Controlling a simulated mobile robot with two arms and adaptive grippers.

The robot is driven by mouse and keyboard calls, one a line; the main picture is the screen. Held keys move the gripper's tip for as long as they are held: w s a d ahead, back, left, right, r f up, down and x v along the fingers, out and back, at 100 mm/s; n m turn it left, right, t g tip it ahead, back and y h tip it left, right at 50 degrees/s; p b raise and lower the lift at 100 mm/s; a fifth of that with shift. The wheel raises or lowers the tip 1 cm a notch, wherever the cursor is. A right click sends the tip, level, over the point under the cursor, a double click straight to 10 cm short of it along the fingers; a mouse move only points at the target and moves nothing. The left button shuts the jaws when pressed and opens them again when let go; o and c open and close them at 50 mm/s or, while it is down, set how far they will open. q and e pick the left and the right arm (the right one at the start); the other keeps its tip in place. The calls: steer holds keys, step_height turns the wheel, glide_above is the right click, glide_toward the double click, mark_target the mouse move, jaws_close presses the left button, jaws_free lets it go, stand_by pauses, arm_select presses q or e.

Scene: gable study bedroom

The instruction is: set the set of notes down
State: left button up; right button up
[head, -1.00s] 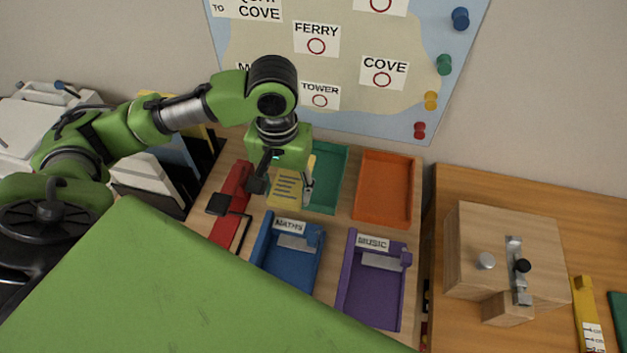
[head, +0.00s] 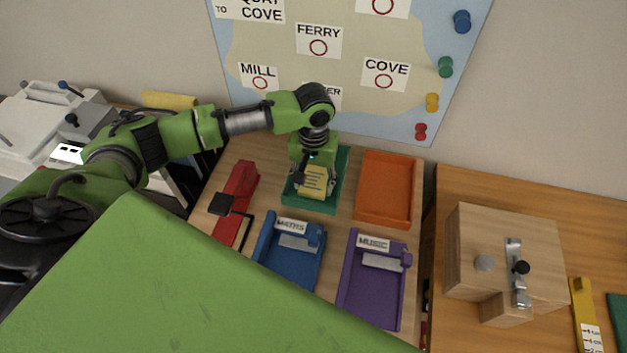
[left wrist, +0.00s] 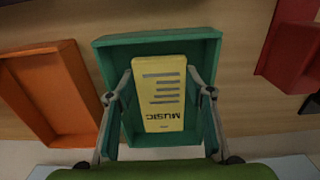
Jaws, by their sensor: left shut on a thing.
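The set of notes (head: 313,182) is a yellow block with dark lines. In the left wrist view the notes (left wrist: 160,92) show the word MUSIC. My left gripper (head: 312,178) is shut on the notes, one finger on each side. It holds them over the green tray (head: 329,207). In the left wrist view the notes lie within the outline of the green tray (left wrist: 214,50); I cannot tell whether they touch its floor. The purple tray (head: 372,298) bears a MUSIC label and looks empty of notes. My right gripper is not in view.
The blue tray (head: 286,266) labelled MATHS stands in front of the green one. An empty orange tray (head: 386,188) is at right. A red object (head: 240,183) lies at left. A wooden box (head: 500,255) stands on the right-hand surface.

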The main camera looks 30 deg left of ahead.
arm_select(q)
steer(key=shift+f, duration=0.15)
steer(key=o, duration=1)
step_height(320, 180, up, 12)
steer(key=shift+r+b, duration=0.1)
steer(key=shift+b, duration=0.25)
